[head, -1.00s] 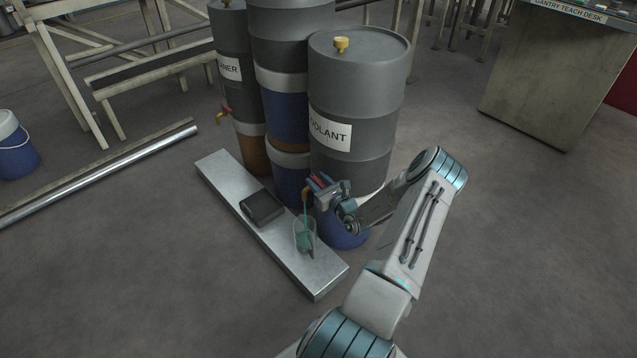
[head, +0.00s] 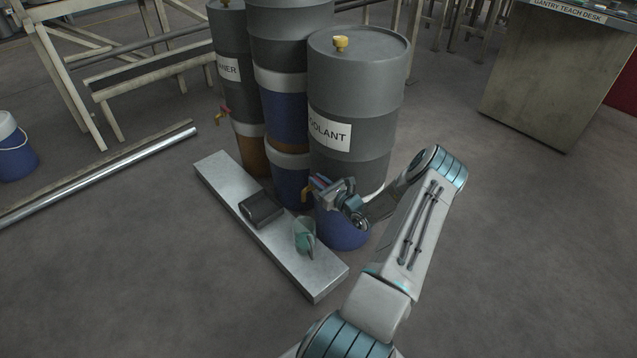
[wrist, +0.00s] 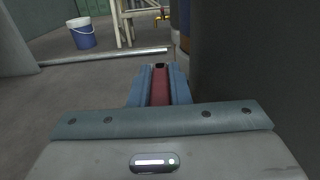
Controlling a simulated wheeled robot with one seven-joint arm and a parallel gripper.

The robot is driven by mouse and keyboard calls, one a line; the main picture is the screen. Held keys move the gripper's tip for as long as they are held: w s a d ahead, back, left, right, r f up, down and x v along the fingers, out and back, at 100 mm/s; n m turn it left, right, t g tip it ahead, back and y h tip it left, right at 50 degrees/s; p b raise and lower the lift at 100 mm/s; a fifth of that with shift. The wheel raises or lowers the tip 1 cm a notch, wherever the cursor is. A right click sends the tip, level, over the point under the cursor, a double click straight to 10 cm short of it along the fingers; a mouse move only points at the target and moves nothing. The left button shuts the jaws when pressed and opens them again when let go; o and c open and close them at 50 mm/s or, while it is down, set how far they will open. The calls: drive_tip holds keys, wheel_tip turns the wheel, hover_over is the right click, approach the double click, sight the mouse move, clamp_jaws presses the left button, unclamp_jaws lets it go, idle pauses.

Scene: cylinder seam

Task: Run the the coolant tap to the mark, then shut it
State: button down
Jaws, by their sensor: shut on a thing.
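The coolant drum (head: 357,100) is grey with a white label. Its tap (head: 307,188) shows a bit of yellow spout low at the drum's front left, partly hidden by my gripper. My gripper (head: 318,183) is shut on the tap's red handle, which also shows between the fingers in the wrist view (wrist: 159,88). A clear jug (head: 304,236) stands on the metal bench (head: 318,288) below the spout, with green liquid in its lower part. No stream shows between spout and jug. The mark on the jug is too small to make out.
Another drum with a red-handled tap (head: 223,114) stands further left. A blue bucket (head: 343,230) sits under my wrist.

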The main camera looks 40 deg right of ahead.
drive_tip(key=c, duration=1.4)
unclamp_jaws()
drive_tip(key=shift+o, duration=0.2)
drive_tip(key=s+d+p, duration=0.1)
drive_tip(key=s+p, duration=0.1)
drive_tip(key=s, duration=1.1)
drive_tip(key=shift+s+d+p, duration=0.15)
drive_tip(key=shift+s+p, duration=0.25)
